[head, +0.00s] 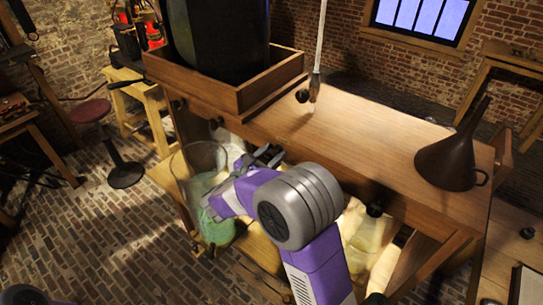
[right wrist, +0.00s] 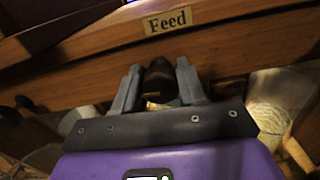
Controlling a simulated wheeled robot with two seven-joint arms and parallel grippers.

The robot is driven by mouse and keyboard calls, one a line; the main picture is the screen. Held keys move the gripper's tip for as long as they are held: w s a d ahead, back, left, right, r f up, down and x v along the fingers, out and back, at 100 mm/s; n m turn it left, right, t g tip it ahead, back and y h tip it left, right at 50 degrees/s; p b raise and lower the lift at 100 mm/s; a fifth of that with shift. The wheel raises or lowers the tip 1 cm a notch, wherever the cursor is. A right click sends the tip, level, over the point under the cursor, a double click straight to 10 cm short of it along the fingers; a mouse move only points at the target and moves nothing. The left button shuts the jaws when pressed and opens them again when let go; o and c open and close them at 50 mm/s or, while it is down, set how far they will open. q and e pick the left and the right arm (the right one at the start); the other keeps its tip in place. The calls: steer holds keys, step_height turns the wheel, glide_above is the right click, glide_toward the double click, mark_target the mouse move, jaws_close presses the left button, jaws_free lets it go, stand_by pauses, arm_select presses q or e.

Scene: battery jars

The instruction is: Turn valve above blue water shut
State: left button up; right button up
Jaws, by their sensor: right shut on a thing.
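My right gripper (head: 264,156) reaches to the front edge of the wooden bench. In the right wrist view its two grey fingers (right wrist: 160,88) are shut on a dark valve knob (right wrist: 160,80), one on each side. The knob sits just under a "Feed" label (right wrist: 167,21) on the wooden edge. A glass jar (head: 203,157) stands below the bench edge, left of my right gripper, with pale green-blue liquid (head: 216,228) in it. My right arm partly hides the jar. No stream of water can be made out. My left gripper is not seen.
A large dark vessel (head: 220,40) stands in a wooden tray (head: 270,88) on the bench (head: 365,130). A dark funnel (head: 447,163) is at the bench's right. Another dark knob (head: 215,123) is on the bench front. A yellowish jar (head: 368,234) stands below on the right.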

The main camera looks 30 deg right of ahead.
steer(key=m+b, duration=0.2)
steer(key=m, duration=0.1)
steer(key=shift+f+b, duration=0.1)
steer(key=shift+b, duration=0.2)
steer(key=m+b, duration=0.6)
steer(key=b, duration=0.1)
steer(key=m+b, duration=0.6)
steer(key=b, duration=0.1)
steer(key=shift+s+d+f, duration=0.1)
steer(key=shift+s+f, duration=0.05)
steer(key=shift+f, duration=0.05)
steer(key=shift+r+m+b, duration=0.15)
steer(key=shift+m+b, duration=0.95)
steer(key=o, duration=1)
steer(key=shift+s, duration=0.1)
